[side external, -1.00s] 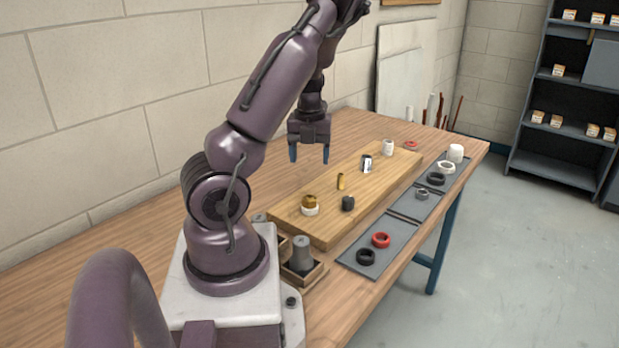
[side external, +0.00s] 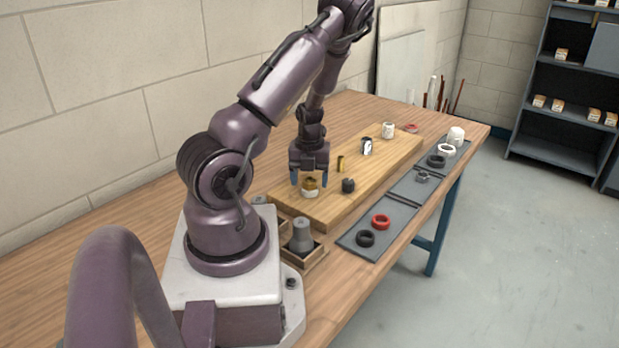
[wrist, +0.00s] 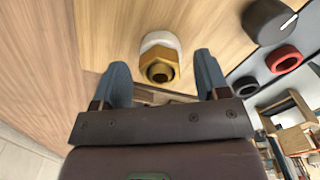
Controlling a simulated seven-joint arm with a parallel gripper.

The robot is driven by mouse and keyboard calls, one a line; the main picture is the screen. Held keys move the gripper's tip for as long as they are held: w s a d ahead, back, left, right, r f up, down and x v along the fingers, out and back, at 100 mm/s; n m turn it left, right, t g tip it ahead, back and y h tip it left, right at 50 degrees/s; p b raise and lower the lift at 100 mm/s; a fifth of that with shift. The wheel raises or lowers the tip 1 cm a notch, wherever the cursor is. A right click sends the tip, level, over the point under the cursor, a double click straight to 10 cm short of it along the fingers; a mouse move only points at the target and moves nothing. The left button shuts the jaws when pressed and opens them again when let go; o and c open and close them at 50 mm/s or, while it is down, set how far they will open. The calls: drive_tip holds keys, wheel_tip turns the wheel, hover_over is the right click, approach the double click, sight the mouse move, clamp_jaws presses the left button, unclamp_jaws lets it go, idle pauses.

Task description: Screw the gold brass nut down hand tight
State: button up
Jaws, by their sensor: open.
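The gold brass nut (side external: 310,183) sits on a white collar-like base (side external: 310,193) at the near left part of the wooden board. In the wrist view the nut (wrist: 159,70) shows its hexagonal sides and a dark round opening, with the white base (wrist: 160,41) showing behind it. My gripper (side external: 310,183) is open and low over the nut. In the wrist view my gripper's two blue fingers (wrist: 163,80) stand on either side of the nut, with a gap on each side.
The wooden board (side external: 370,160) also bears a dark fitting (side external: 348,185), a brass post (side external: 340,163) and white fittings farther back. Grey mats (side external: 350,238) with red, black and white rings lie to the right. A wooden box (side external: 302,256) with a grey part stands nearby.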

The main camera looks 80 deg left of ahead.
drive_tip(key=c, duration=1)
drive_tip(key=m, duration=0.8)
drive_tip(key=shift+f, duration=0.1)
drive_tip(key=o, duration=1.6)
drive_tip(key=shift+r, duration=2.5)
